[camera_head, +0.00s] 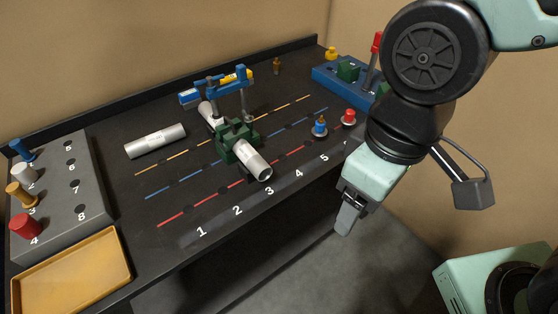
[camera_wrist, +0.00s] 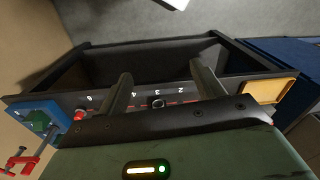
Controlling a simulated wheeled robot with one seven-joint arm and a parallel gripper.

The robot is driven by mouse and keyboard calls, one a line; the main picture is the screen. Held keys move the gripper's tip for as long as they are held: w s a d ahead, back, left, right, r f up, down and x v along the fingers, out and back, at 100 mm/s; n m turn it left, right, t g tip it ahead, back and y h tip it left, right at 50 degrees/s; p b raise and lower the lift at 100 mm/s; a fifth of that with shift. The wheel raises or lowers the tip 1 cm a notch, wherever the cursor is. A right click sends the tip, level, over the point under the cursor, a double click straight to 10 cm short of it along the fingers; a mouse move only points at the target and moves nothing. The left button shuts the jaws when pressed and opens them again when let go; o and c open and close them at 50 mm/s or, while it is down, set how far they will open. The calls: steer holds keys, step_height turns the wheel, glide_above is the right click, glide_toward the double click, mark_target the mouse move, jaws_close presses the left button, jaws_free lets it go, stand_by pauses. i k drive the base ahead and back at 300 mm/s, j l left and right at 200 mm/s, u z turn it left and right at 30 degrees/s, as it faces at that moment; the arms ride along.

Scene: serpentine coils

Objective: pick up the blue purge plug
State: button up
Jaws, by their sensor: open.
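Another blue plug (camera_head: 22,150) stands in the grey numbered rack (camera_head: 95,205) at the far left. I cannot tell by label which is the purge plug. My gripper (camera_head: 345,218) hangs beyond the bench's front edge, to the right of and nearer than the first blue plug, apart from it. In the wrist view my gripper (camera_wrist: 161,72) is open, with nothing between its fingers. I cannot make out a blue plug there.
A green clamp (camera_head: 238,143) holds a silver pipe (camera_head: 256,166) mid-bench, under a blue bracket. A loose pipe (camera_head: 155,141) lies left. A red plug (camera_head: 348,117) stands close beside the blue one. A yellow tray (camera_head: 75,275) sits front left; a blue fixture (camera_head: 330,80) stands behind.

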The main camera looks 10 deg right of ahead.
mark_target(319, 131)
steer(key=i+j+u, duration=0.15)
steer(key=u, duration=0.3)
steer(key=i+u, duration=0.4)
